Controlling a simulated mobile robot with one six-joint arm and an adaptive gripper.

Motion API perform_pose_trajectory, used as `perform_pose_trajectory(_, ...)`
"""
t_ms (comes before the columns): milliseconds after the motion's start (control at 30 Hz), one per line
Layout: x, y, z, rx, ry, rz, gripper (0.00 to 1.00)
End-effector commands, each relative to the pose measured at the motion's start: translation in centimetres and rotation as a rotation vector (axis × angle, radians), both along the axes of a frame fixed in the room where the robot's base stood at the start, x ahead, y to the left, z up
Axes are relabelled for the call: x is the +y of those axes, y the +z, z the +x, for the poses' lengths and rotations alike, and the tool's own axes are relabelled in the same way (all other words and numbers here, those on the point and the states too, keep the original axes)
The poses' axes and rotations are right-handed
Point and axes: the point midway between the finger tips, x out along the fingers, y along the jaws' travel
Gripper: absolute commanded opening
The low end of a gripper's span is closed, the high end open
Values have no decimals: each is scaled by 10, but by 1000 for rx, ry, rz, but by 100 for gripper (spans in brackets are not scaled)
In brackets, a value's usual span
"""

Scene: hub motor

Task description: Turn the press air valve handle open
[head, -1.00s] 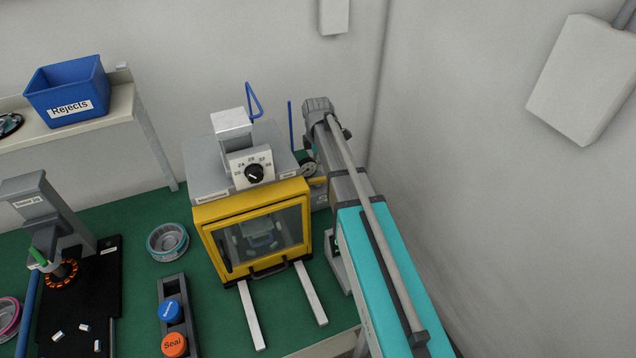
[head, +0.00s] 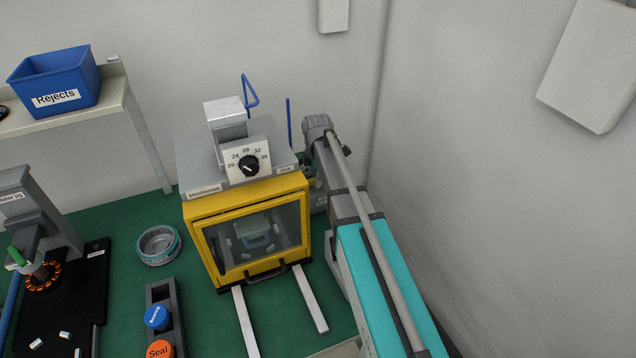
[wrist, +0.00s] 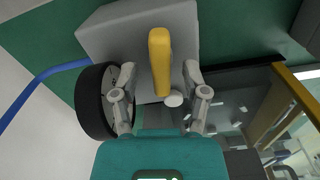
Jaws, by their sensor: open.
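The valve handle (wrist: 160,62) is a yellow lever on a grey block (wrist: 115,35) in the wrist view. My gripper (wrist: 160,78) is open, with one finger on each side of the handle. The handle lies between the fingers with gaps visible on both sides. In the head view my arm reaches along the right side of the yellow-framed press (head: 250,187). There my fingers are hidden, and the valve is mostly covered by my arm.
A round black gauge (wrist: 97,100) sits close beside my left finger in the wrist view, with a blue hose (wrist: 45,75) behind it. The press stands close to my arm on its left; the wall (head: 480,190) is to the right.

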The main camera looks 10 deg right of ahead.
Motion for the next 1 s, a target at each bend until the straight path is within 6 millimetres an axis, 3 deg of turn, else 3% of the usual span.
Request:
perform_pose_trajectory(533,1,-7,0,0,1,0,59)
perform_pose_trajectory(833,1,-7,0,0,1,0,3)
perform_pose_trajectory(1000,-6,-7,0,-1,-1,0,0)
